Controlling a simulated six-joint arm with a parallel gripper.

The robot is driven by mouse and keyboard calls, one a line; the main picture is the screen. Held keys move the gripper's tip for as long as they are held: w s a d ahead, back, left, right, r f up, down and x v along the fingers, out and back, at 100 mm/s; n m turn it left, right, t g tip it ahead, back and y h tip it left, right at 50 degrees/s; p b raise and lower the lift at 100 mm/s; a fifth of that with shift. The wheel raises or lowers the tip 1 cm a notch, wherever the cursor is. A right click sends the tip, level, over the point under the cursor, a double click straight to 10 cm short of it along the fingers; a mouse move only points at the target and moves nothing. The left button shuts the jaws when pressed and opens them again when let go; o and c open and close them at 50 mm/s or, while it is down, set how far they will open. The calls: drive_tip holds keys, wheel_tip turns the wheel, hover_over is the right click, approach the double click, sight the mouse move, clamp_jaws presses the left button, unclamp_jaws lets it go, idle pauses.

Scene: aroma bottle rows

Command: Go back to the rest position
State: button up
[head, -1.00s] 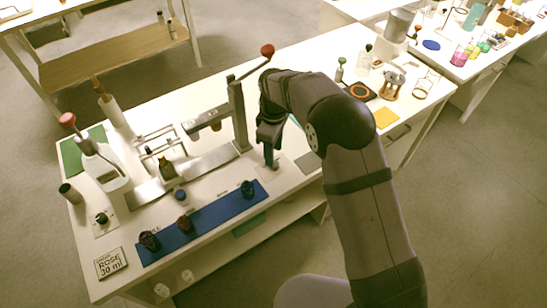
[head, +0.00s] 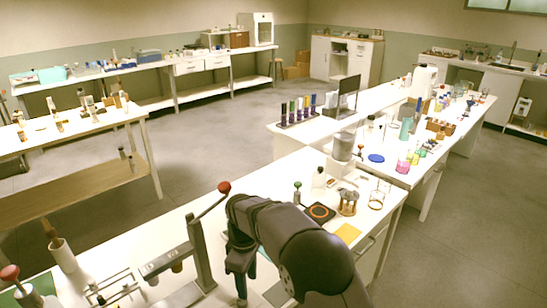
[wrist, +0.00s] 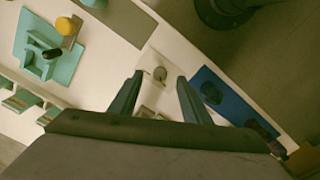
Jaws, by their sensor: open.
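My gripper (wrist: 159,80) is open and empty in the wrist view, its two dark fingers apart above the white bench. Between and beyond the fingertips is a small round grey thing (wrist: 160,73) on a pale plate. In the head view my gripper (head: 240,285) hangs downward at the bottom edge, its tips cut off or unclear. It is beside the grey metal press stand (head: 201,255) with the red-knobbed lever (head: 224,187).
A blue strip (wrist: 228,108) with dark caps lies right of the fingers. A teal stand (wrist: 38,60) is at upper left. In the head view, an orange-ringed black pad (head: 320,212), a wooden-framed holder (head: 347,203) and a yellow square (head: 347,233) lie right of my arm.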

drive_tip(key=s+d+r+m+p, duration=0.1)
drive_tip(key=s+d+r+m, duration=0.3)
drive_tip(key=d, duration=0.6)
drive_tip(key=s+d+r+m+p, duration=0.1)
drive_tip(key=s+d+m+p, duration=0.1)
drive_tip(key=s+d+m, duration=0.8)
drive_tip(key=s+d, duration=0.4)
drive_tip(key=s, duration=0.4)
drive_tip(key=shift+s+r+m+p, duration=0.3)
drive_tip(key=shift+r+m+p, duration=0.1)
